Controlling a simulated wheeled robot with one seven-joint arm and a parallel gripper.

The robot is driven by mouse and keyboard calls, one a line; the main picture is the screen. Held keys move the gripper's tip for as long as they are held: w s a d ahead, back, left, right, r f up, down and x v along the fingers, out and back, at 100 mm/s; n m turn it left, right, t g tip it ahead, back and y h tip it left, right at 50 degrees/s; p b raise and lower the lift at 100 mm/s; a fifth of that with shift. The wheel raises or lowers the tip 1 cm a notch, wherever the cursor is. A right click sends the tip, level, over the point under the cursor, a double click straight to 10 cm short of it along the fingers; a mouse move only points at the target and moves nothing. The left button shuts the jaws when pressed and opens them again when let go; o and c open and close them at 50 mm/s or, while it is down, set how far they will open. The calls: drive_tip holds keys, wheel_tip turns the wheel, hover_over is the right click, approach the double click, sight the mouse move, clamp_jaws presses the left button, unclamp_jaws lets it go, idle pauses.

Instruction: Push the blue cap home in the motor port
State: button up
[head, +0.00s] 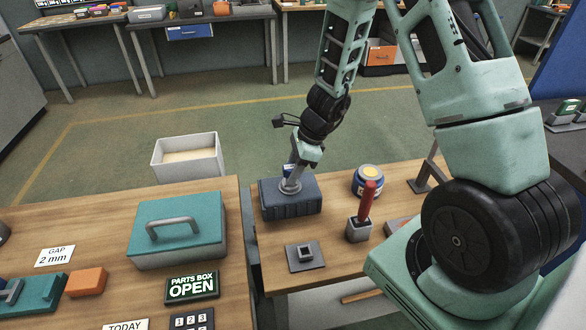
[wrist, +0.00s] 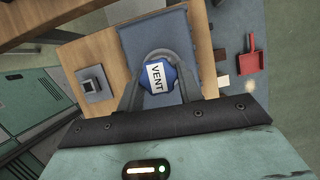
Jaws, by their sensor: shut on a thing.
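The blue cap (wrist: 158,78), with a white label reading VENT, sits between the two fingers of my gripper (wrist: 159,62) in the wrist view. My gripper (head: 292,178) is shut on it, low over the dark blue-grey motor (head: 300,205) on the right table. In the head view, a small blue and white patch beside the fingers appears to be the cap. The motor's ribbed top also shows behind the cap in the wrist view (wrist: 158,35). A round grey ring (head: 290,187) on the motor's top lies at the fingertips. The port opening is hidden, and I cannot tell how deep the cap sits.
A square grey socket plate (head: 305,256), a red-handled tool in a holder (head: 364,215) and a round blue tin (head: 368,181) stand near the motor. A teal-lidded box (head: 178,225) is on the left table. A gap separates the tables.

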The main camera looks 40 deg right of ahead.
sight(288, 166)
drive_tip(key=shift+f+b, duration=0.9)
drive_tip(key=shift+f, duration=0.15)
drive_tip(key=o, duration=1.5)
drive_tip(key=shift+c, duration=0.2)
wheel_tip(288, 166, up, 6)
drive_tip(key=p, duration=0.5)
